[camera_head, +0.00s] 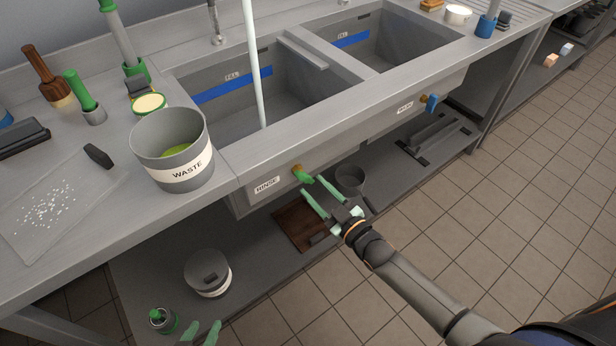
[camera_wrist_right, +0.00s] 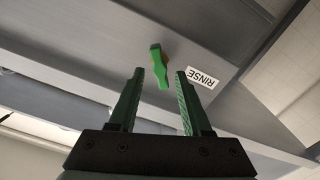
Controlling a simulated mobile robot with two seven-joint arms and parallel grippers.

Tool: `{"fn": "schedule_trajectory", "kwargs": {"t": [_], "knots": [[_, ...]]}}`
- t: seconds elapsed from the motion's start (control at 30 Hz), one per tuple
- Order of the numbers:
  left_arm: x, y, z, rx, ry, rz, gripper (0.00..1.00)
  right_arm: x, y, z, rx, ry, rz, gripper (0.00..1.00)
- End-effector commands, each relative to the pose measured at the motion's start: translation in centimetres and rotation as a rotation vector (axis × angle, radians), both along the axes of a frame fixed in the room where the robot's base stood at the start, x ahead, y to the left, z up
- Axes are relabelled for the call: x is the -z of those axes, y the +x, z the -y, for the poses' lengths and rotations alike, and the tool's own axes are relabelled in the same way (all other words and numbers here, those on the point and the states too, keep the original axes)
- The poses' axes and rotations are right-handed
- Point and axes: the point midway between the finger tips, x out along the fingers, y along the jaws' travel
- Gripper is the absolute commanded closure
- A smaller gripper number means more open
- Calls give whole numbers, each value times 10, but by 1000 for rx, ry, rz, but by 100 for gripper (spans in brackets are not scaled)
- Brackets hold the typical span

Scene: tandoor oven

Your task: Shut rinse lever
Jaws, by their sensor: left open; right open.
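The rinse lever (camera_head: 302,175) is a small green handle on an orange-brown fitting, on the front face of the left sink beside the RINSE label (camera_head: 267,185). In the right wrist view the green lever (camera_wrist_right: 159,68) hangs upside down from the picture's usual sense, ahead of the fingers. My right gripper (camera_head: 315,186) is open, with its green fingers pointing at the lever. The lever lies beyond the fingertips (camera_wrist_right: 160,72), roughly between them, and no contact is visible. My left gripper (camera_head: 203,332) shows only its green fingertips at the bottom edge, open and empty.
A blue lever (camera_head: 432,103) sits under the right sink. A WASTE bucket (camera_head: 172,160) stands on the counter. The lower shelf holds a brown board (camera_head: 296,228), a grey pot (camera_head: 350,180), a bucket (camera_head: 208,273) and a green-topped can (camera_head: 161,320). The tiled floor at right is clear.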

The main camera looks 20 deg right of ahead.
Motion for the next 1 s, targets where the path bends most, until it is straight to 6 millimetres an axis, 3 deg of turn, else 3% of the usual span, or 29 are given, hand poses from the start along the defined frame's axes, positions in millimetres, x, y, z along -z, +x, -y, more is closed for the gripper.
{"fn": "schedule_trajectory", "kwargs": {"t": [0.1, 0.23, 0.5, 0.77, 0.97, 1.0], "knots": [[0, 0, 0, 0, 0, 0, 52, 0, 0, 0, 2, -198, 73, 51], [0, 0, 0, 0, 0, 0, 52, 0, 0, 0, 0, -304, 110, 51], [1, 0, 0, 0, 0, 0, 52, 0, 1, 0, -1, -309, 113, 51], [16, 0, 0, 0, 0, 0, 52, 2, 27, -10, 1, -306, 115, 51], [14, 0, 0, 0, 0, 0, 52, 0, 28, -10, 0, -306, 111, 51], [14, 0, 0, 0, 0, 0, 52, 0, 28, -10, 0, -306, 111, 56]]}}
